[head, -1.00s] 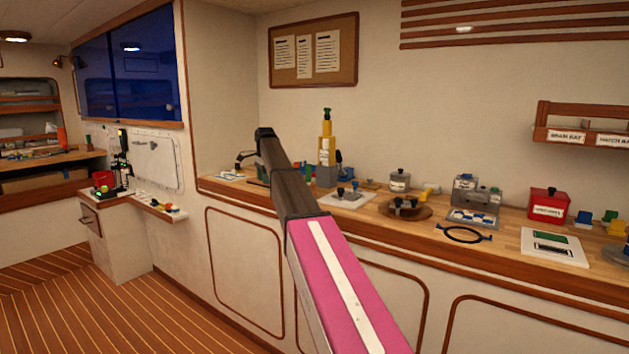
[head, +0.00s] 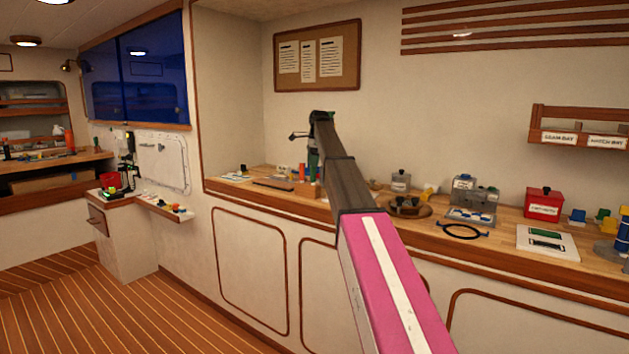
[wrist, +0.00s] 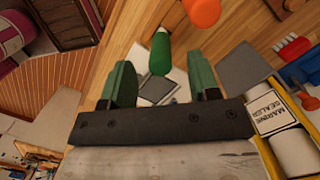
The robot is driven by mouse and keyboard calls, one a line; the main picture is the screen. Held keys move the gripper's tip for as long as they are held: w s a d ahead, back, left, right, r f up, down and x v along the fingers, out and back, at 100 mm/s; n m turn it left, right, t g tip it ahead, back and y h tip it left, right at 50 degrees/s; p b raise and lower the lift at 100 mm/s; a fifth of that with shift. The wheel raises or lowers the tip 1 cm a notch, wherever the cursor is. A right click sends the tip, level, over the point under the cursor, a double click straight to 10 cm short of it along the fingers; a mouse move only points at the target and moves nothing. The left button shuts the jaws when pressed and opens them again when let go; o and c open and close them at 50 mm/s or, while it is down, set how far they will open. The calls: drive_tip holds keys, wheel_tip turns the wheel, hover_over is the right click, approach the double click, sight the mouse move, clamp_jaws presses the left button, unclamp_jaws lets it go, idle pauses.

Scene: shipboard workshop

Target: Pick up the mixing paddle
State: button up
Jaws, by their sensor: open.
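My gripper (wrist: 160,65) shows in the wrist view with its two green fingers apart and nothing shut between them. A green rounded handle-like piece (wrist: 161,53) appears between the fingertips, with a gap to each finger. I cannot tell for sure whether it belongs to the mixing paddle; its lower part is hard to make out. No other thing is clearly the paddle. In the head view my arm reaches over the wooden workbench (head: 490,245) and hides much of the gripper and the bench behind it.
A yellow-edged holder with a white marine sealer container (wrist: 270,110) stands right of the gripper. An orange rounded piece (wrist: 203,11) is above.

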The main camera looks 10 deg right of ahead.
sight(313, 181)
drive_tip(key=shift+f, duration=2.75)
drive_tip(key=shift+c, duration=0.4)
clamp_jaws()
